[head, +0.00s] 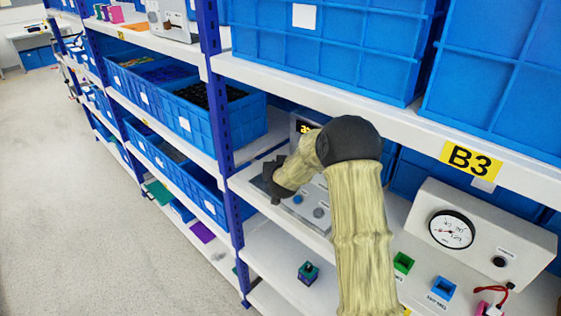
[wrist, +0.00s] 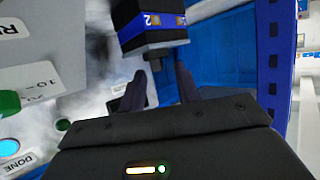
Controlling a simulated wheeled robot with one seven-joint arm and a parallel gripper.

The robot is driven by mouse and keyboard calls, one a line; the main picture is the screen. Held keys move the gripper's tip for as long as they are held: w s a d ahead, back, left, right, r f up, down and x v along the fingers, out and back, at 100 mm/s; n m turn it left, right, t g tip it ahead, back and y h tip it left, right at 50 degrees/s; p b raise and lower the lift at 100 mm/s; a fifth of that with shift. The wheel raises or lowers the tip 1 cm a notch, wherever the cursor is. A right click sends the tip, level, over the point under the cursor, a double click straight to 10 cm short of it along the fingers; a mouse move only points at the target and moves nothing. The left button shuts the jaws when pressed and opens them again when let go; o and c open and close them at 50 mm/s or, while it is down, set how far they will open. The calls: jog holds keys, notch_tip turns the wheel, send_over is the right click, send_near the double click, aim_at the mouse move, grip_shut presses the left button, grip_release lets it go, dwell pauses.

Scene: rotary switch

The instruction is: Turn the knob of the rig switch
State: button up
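The rig panel (head: 322,190) stands on the middle shelf in the head view, partly hidden behind my arm. It carries a lit display (head: 304,127) and round buttons. My gripper (head: 272,186) is at the panel's left side, small and dark. In the wrist view its two fingers (wrist: 160,76) are apart, with nothing visibly gripped. Beyond them is a dark block (wrist: 150,24) with a blue band and a "2"; I cannot tell what it is. A green rounded part (wrist: 8,103) is cut off at the left, beside a "10" mark. I cannot clearly identify the switch knob.
A blue button (wrist: 9,147) sits near "DONE". Blue bins (head: 195,115) fill the shelves left of the blue upright (head: 217,110). The "B3" shelf edge (head: 400,125) runs above my arm. A gauge box (head: 480,235) stands right. The aisle floor (head: 65,200) is clear.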

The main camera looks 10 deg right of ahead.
jog(key=shift+w+d+f, duration=0.1)
jog(key=shift+w+f, duration=0.05)
jog(key=shift+w, duration=0.15)
jog(key=shift+s, duration=0.1)
jog(key=shift+c, duration=0.4)
grip_shut()
